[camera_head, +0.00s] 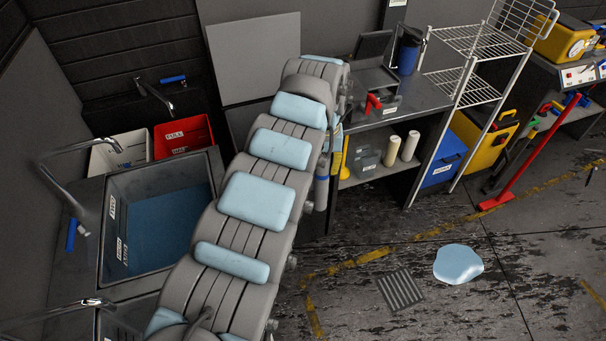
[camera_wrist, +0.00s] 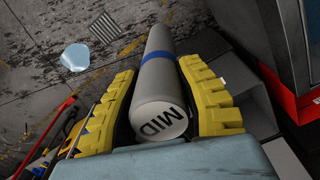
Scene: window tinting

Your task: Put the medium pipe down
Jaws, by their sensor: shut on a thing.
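The medium pipe (camera_wrist: 157,75) is a grey cylinder with a blue band and "MID" on its near end, seen in the wrist view. My gripper (camera_wrist: 155,65) has yellow ridged fingers on both sides of the pipe and is shut on it. The pipe points away from the wrist camera, with the floor behind its far end.
A sink (camera_head: 160,220) and a red bin (camera_head: 183,137) are left of my arm. A workbench (camera_head: 425,95) and a wire rack (camera_head: 470,40) stand right. A floor grate (camera_head: 400,290) and a pale blue patch (camera_head: 458,264) lie on otherwise mostly clear floor.

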